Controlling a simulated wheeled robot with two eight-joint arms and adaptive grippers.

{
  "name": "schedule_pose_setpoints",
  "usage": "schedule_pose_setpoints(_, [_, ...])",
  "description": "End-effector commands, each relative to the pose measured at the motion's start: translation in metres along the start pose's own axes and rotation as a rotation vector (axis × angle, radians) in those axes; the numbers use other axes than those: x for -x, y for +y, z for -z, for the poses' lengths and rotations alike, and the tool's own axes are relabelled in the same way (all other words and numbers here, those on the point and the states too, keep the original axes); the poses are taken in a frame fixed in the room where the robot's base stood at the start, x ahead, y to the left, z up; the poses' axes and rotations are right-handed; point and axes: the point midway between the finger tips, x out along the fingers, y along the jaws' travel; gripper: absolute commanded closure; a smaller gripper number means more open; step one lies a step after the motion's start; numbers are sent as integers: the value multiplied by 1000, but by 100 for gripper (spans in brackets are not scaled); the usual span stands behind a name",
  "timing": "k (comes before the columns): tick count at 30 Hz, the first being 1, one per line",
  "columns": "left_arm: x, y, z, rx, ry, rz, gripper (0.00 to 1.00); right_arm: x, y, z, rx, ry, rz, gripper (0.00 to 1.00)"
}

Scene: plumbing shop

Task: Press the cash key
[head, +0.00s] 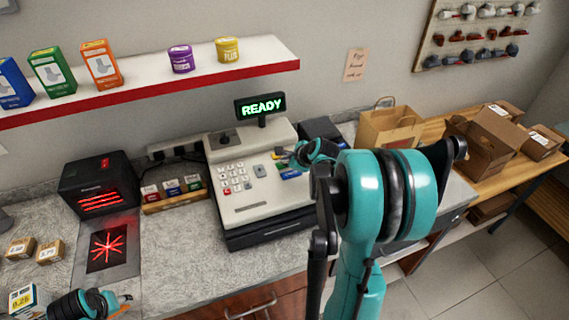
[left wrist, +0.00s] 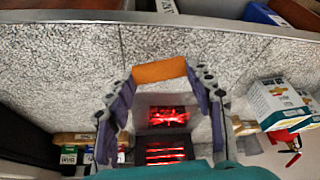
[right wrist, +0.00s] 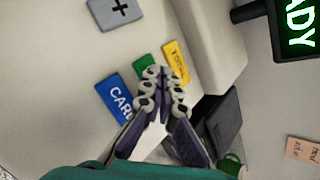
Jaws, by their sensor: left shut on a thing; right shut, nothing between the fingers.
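The cash register (head: 258,204) stands on the counter, its display (head: 262,106) lit "READY". The green key's lettering is not readable. My right gripper (right wrist: 163,74) is shut and empty, with its fingertips over the green and yellow keys; I cannot tell whether they touch. My left gripper (head: 123,299) is shut on an orange block (left wrist: 160,71) at the counter's lower left.
A black scanner box (head: 97,186) with red light and a red-lit scan plate (head: 109,247) lie left of the register. Small boxes (head: 50,251) sit at far left. A shelf (head: 190,80) with coloured boxes hangs above. A paper bag (head: 390,127) and cartons (head: 487,142) stand right.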

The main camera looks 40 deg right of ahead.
Motion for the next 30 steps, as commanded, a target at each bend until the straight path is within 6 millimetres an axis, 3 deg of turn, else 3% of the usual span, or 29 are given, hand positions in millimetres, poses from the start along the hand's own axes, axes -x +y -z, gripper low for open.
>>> schedule_pose_setpoints(30, [-7,0,-3,0,0,0,81,-5,4,4,0,0,0,100])
